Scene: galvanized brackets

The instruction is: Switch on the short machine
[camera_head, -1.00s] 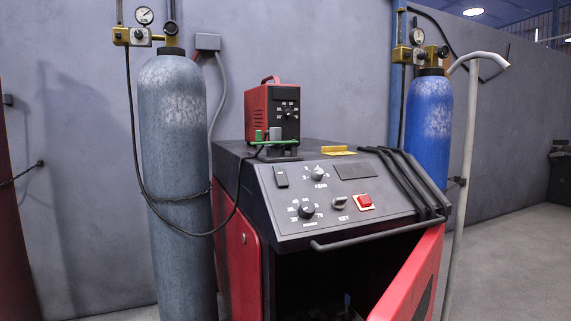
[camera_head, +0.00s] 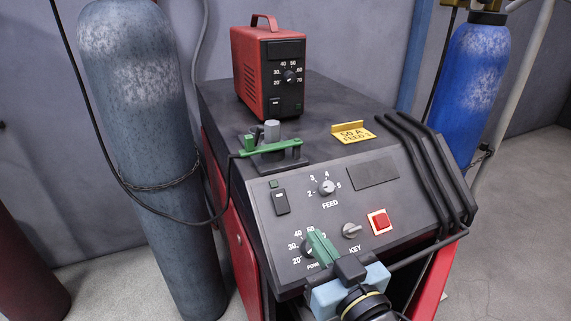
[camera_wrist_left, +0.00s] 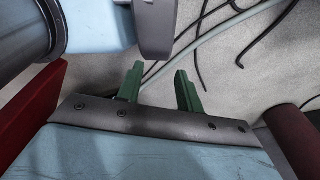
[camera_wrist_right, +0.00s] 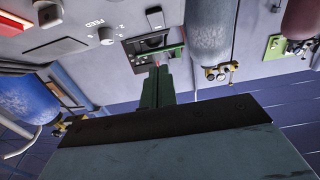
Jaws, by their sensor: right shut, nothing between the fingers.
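A small red and black machine (camera_head: 268,68) stands on the large console machine (camera_head: 300,285), with a dial (camera_head: 289,76) and a small dark switch (camera_head: 277,102) on its front. The console's sloped panel carries a black rocker switch (camera_head: 281,202), a FEED knob (camera_head: 327,187), a POWER dial (camera_head: 307,247), a KEY knob (camera_head: 351,230) and a red square button (camera_head: 380,221). My right gripper (camera_head: 318,243) is shut and empty; its green fingers overlap part of the POWER dial, and contact cannot be told. My left gripper (camera_wrist_left: 160,82) is open and empty, over the floor in the left wrist view.
A yellow sign (camera_head: 353,132) reads "50 A FEED 3". A green clamp (camera_head: 270,147) sits on the console's top edge. Grey (camera_head: 135,90) and blue (camera_head: 470,90) cylinders flank the console. A cable and black bars (camera_head: 432,165) run beside the panel.

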